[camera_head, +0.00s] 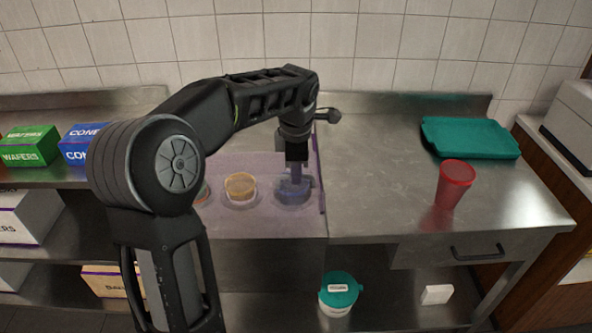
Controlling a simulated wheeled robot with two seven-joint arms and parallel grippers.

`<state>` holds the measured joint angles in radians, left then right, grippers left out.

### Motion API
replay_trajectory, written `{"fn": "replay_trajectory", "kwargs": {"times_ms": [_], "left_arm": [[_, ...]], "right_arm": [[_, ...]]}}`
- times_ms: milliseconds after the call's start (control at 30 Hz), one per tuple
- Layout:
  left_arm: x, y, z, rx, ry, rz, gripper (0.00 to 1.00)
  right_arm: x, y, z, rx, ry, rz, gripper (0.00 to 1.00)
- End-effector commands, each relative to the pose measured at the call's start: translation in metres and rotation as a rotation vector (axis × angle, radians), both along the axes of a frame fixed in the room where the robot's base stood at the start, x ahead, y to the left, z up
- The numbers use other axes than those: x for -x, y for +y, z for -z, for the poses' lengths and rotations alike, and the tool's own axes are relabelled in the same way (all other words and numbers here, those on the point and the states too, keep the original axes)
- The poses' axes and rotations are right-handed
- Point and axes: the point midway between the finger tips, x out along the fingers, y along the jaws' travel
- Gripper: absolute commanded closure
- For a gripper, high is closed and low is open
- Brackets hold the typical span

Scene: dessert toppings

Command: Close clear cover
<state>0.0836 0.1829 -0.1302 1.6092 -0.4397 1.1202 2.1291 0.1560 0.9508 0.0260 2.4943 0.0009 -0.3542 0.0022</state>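The clear cover (262,222) shows as a pale purple see-through sheet over the topping area left of the middle of the counter. A darker purple edge (321,178) runs along its right side. Tubs show through the tint: one with a tan topping (240,186) and a bluish one (293,192) to its right. My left gripper (297,176) points down above the bluish tub. Its lower end looks purple-tinted, and the finger gap is too small to make out. I cannot tell whether it touches the cover. My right gripper is out of view.
A red cup (454,184) and a teal tray (469,138) stand on the clear steel counter at right. Green (29,146) and blue (80,143) boxes stand at left. A teal-lidded tub (339,292) is on the lower shelf. A tiled wall closes the back.

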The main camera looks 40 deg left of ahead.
Motion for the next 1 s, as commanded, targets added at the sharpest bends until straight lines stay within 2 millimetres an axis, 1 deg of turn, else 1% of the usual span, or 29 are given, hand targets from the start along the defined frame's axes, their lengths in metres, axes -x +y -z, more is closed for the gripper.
{"fn": "replay_trajectory", "kwargs": {"times_ms": [33, 233, 567, 667, 767, 1000], "left_arm": [[0.002, -0.002, 0.002, 0.004, 0.007, 0.002, 0.83], [0.001, -0.002, 0.001, 0.002, 0.005, 0.002, 0.66], [0.000, -0.001, -0.002, 0.000, 0.001, 0.001, 0.66], [0.001, -0.002, -0.010, 0.000, 0.001, 0.001, 0.66], [0.003, -0.004, -0.023, 0.001, 0.000, 0.001, 0.66], [0.009, -0.009, -0.061, 0.002, 0.001, 0.002, 0.66]], "right_arm": [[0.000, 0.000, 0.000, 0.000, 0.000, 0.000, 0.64], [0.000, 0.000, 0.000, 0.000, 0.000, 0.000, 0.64], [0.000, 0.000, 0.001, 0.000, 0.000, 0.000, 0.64], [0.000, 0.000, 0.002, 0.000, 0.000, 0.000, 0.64], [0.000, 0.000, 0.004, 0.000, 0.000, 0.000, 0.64], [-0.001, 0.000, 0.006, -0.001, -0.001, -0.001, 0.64]]}}
